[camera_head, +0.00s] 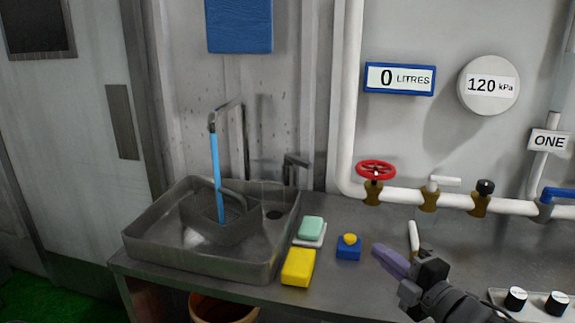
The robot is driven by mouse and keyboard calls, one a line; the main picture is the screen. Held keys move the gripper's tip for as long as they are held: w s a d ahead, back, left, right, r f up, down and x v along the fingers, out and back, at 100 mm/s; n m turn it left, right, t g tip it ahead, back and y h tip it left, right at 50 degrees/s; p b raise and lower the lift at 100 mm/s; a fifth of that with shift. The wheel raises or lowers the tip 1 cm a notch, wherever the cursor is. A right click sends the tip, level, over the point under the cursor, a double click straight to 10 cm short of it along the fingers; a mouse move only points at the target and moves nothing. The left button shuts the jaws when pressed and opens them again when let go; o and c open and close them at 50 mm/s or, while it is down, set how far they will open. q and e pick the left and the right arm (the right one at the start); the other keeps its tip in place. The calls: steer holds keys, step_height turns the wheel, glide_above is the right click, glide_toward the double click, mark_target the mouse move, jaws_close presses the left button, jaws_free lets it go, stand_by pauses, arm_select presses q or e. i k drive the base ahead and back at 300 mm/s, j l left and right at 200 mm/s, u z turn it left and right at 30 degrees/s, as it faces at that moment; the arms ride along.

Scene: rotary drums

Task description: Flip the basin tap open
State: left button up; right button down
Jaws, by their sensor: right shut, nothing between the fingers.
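The grey metal basin (262,262) stands on the left of the counter, with a dish-like metal piece inside it. Its tap spout (229,107) bends over the basin, and a blue stream (216,172) runs from its end down into it. A dark lever-like fitting (294,166) stands behind the basin's right back corner. My right gripper (411,278) is shut and empty over the counter, well to the right of the basin and apart from the tap. My left gripper is not in view.
A yellow block (298,267), a green bar on a white dish (310,229) and a blue box with a yellow button (348,247) lie between basin and gripper. A purple shape (390,260) shows beside the gripper. A red valve wheel (375,169) sits on the white pipe.

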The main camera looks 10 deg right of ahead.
mark_target(289, 159)
steer(key=i+j, duration=0.2)
steer(key=i, duration=0.25)
steer(key=i+j, duration=0.2)
steer(key=i, duration=0.3)
